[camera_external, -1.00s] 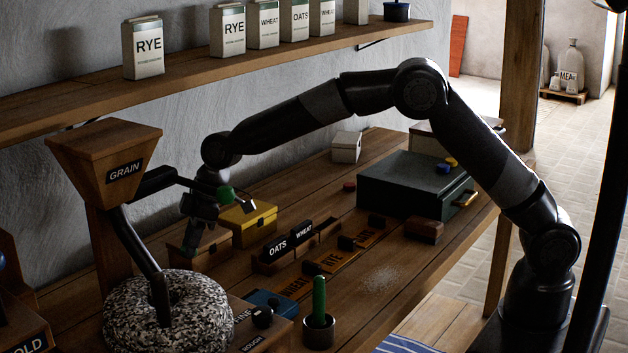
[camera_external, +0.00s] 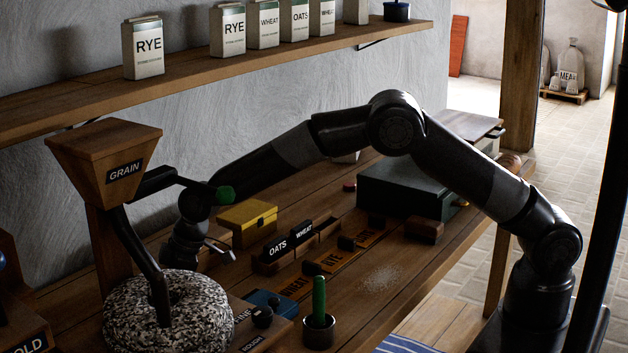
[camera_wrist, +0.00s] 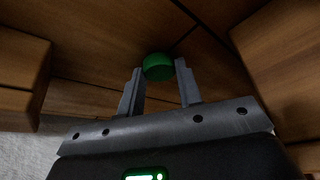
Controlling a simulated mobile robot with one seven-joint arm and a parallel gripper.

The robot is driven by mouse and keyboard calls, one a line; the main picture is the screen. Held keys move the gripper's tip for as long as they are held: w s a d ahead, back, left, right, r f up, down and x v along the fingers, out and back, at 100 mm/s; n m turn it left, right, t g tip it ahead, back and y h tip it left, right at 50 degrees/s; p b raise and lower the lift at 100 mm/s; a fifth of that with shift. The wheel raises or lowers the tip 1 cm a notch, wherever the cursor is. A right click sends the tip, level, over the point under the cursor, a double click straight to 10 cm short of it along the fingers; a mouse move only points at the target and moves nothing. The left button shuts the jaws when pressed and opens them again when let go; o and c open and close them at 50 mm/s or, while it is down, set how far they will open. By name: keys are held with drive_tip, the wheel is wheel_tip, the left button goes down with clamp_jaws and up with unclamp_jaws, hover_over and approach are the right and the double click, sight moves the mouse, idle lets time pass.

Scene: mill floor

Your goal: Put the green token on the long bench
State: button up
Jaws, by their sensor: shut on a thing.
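The green token (camera_wrist: 158,67) shows in the wrist view as a round green piece between my two fingertips. My gripper (camera_wrist: 159,72) is shut on it. In the external view my gripper (camera_external: 222,252) is low over the far left part of the long bench (camera_external: 365,312), its fingers pointing right. I cannot make out the token in that view. Brown wood with dark seams lies beyond the token in the wrist view. I cannot tell how far the token is from that wood.
The stone mill (camera_external: 170,310) and its crank with a green knob (camera_external: 225,195) stand close to my gripper. A yellow box (camera_external: 247,222) and labelled OATS and WHEAT holders (camera_external: 290,245) are to its right. A dark green chest (camera_external: 405,188) sits farther right.

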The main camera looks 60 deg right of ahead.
drive_tip(key=shift+f, duration=0.15)
drive_tip(key=o, duration=0.9)
drive_tip(key=shift+o, duration=0.2)
drive_tip(key=v, duration=1.2)
drive_tip(key=shift+r, duration=0.2)
